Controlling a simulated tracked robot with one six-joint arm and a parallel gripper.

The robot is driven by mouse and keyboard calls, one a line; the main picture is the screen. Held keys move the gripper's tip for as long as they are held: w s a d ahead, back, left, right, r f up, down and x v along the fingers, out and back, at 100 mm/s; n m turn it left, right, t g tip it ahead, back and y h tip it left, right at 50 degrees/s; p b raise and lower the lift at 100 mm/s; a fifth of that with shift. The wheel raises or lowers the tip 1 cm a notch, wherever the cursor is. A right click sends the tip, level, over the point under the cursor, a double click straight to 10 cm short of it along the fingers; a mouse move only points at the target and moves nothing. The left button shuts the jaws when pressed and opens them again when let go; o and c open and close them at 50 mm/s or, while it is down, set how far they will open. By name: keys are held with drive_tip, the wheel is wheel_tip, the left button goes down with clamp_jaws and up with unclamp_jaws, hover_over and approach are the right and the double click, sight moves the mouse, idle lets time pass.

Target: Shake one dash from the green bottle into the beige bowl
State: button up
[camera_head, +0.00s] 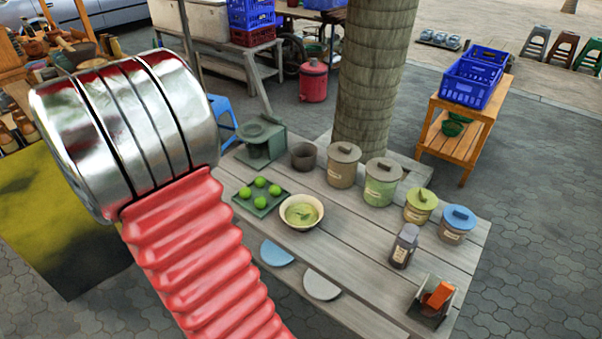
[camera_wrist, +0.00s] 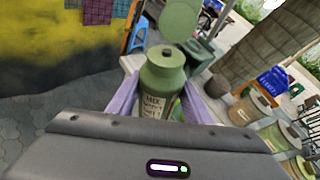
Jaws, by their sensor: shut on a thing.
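The green bottle (camera_wrist: 162,80), with a dark stopper and a pale lettered label, is held between the purple fingers of my gripper (camera_wrist: 158,98) in the wrist view. It looks roughly upright there, neck at the top. The bottle and my gripper do not show in the head view, where my arm covers the left side. The beige bowl (camera_head: 302,228) stands on the grey plank table, with yellowish liquid and a green leaf in it. I cannot make out the bowl in the wrist view. A green disc (camera_wrist: 180,20) shows beyond the bottle's neck; I cannot tell what it is.
A tray of green limes (camera_head: 260,192) is left of the bowl. Lidded canisters (camera_head: 381,182) and a dark cup (camera_head: 304,156) stand behind. A dark bottle (camera_head: 403,246) and an orange item (camera_head: 437,294) are right.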

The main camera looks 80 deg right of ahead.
drive_tip(key=s+d+m+g, duration=0.2)
drive_tip(key=s+d+g, duration=0.2)
drive_tip(key=s, duration=1)
drive_tip(key=s+d+m+g, duration=0.3)
drive_tip(key=s+d+g, duration=0.2)
drive_tip(key=s+d, duration=0.4)
drive_tip(key=s, duration=0.5)
drive_tip(key=shift+d, duration=0.4)
drive_tip(key=shift+s+f, duration=0.1)
drive_tip(key=shift+f, duration=0.1)
drive_tip(key=s+f+n+g, duration=0.1)
drive_tip(key=f+n, duration=0.2)
drive_tip(key=s+f+n+g+h, duration=0.1)
drive_tip(key=s+f+n+g, duration=0.1)
drive_tip(key=f+n, duration=0.1)
drive_tip(key=s+f+n+g+h, duration=0.1)
drive_tip(key=s+f+n, duration=0.1)
drive_tip(key=f+n, duration=0.1)
drive_tip(key=shift+a+f, duration=0.3)
drive_tip(key=shift+a, duration=0.1)
drive_tip(key=shift+w+r+n+g+h, duration=0.15)
drive_tip(key=shift+r+n+h, duration=0.45)
drive_tip(key=shift+n, duration=0.65)
drive_tip(key=shift+w+r+n+g+h, duration=0.1)
drive_tip(key=shift+r+n+g+h, duration=0.25)
drive_tip(key=shift+r+n, duration=0.7)
drive_tip(key=shift+f, duration=0.25)
